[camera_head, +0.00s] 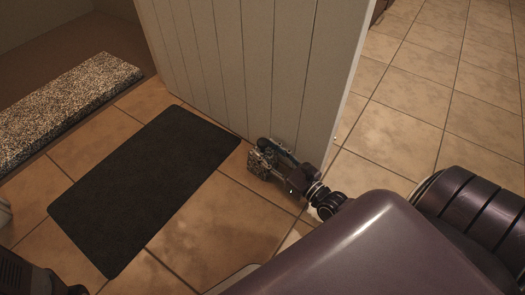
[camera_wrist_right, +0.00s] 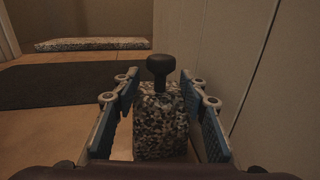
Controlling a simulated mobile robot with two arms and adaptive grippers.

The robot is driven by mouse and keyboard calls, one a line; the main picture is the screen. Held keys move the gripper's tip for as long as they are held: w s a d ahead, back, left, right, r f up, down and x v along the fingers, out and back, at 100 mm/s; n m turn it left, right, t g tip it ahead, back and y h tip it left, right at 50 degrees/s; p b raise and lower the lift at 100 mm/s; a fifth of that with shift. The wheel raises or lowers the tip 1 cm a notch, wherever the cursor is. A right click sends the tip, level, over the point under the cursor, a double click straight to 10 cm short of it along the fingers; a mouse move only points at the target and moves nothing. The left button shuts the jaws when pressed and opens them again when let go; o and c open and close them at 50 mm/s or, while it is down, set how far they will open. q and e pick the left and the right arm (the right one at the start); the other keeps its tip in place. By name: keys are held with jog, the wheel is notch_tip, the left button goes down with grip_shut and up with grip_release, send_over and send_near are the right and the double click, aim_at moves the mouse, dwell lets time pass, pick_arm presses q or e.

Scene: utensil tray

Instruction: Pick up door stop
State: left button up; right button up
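The door stop (camera_wrist_right: 161,122) is a speckled grey block with a black knob on top. It stands upright on the floor beside the door in the right wrist view. In the head view it is small and partly hidden by my right gripper (camera_head: 262,158), near the door's lower edge. In the right wrist view the two blue-padded fingers of my right gripper (camera_wrist_right: 158,112) stand apart on either side of the block. A gap shows between the block and the fingers, so the gripper looks open around it. My left gripper is not in view.
A grey panelled door (camera_head: 250,70) rises close beside my right gripper. A flat dark mat (camera_head: 145,185) lies on the tiled floor to the left. A speckled slab (camera_head: 65,105) lies beyond the mat. Bare tiles (camera_head: 440,90) show right of the door.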

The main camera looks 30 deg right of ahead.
jog(key=shift+w+a+b, duration=0.2)
jog(key=shift+w+b, duration=0.15)
jog(key=shift+w, duration=0.85)
jog(key=shift+c, duration=0.7)
grip_shut()
jog(key=shift+r, duration=0.1)
jog(key=shift+w+r, duration=0.15)
jog(key=shift+r, duration=0.15)
